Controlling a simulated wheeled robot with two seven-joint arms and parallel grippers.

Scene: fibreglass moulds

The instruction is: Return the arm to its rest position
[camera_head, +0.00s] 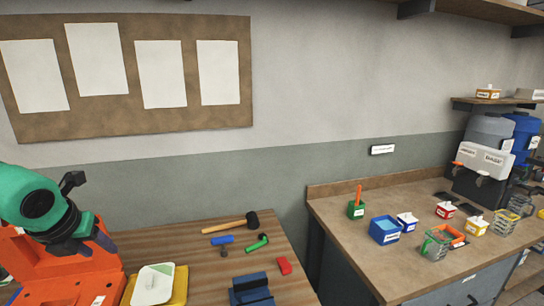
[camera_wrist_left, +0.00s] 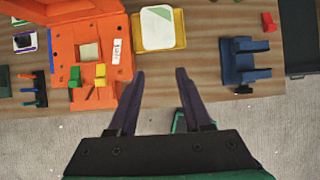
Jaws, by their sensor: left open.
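My left arm comes in from the left in the head view, with a green wrist and a dark left gripper (camera_head: 88,243). The gripper hangs in front of or above the orange box-like mould (camera_head: 72,272) at the near left; its fingertips are partly hard to make out there. In the left wrist view the two dark fingers (camera_wrist_left: 160,75) stand apart with nothing between them. They point toward the near edge of the wooden workbench (camera_wrist_left: 190,95), short of the yellow tray (camera_wrist_left: 180,42) with a white piece (camera_wrist_left: 157,28). My right gripper is not in view.
On the bench are a black-headed mallet (camera_head: 232,223), a green hammer (camera_head: 258,243), a red block (camera_head: 284,265) and a blue clamp-like stand (camera_head: 250,288). A second bench (camera_head: 340,205) at right holds several small bins. Grey floor (camera_wrist_left: 270,130) shows in front of the workbench.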

